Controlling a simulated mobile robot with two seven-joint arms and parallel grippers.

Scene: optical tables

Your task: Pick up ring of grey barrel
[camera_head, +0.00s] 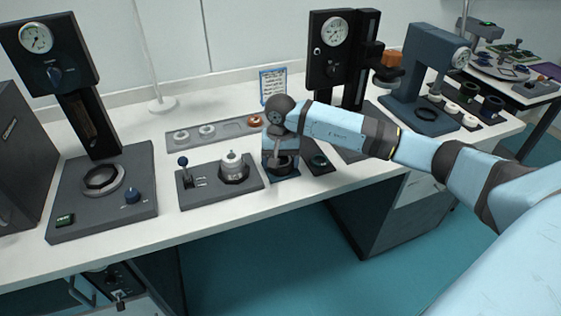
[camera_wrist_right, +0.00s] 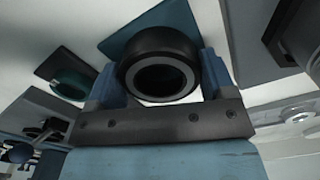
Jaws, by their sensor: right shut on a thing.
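The ring (camera_wrist_right: 155,48) is a black band with a grey inner rim, seen from above in the right wrist view. It sits between the two blue-grey fingers of my right gripper (camera_wrist_right: 160,88), which is shut on it. In the head view the right gripper (camera_head: 282,163) points down at the table, and the dark ring (camera_head: 283,166) shows partly between its fingers. A blue pad (camera_wrist_right: 140,28) lies below the ring. I cannot tell whether the ring touches it. No separate barrel can be made out. My left gripper is not in view.
A fixture with a lever (camera_head: 190,197) stands left of the gripper. A dark pad with a green ring (camera_head: 319,161) is close on the right. A grey tray (camera_head: 226,133) with rings lies behind. Dial gauge stands (camera_head: 60,120) (camera_head: 338,70) rise at both sides.

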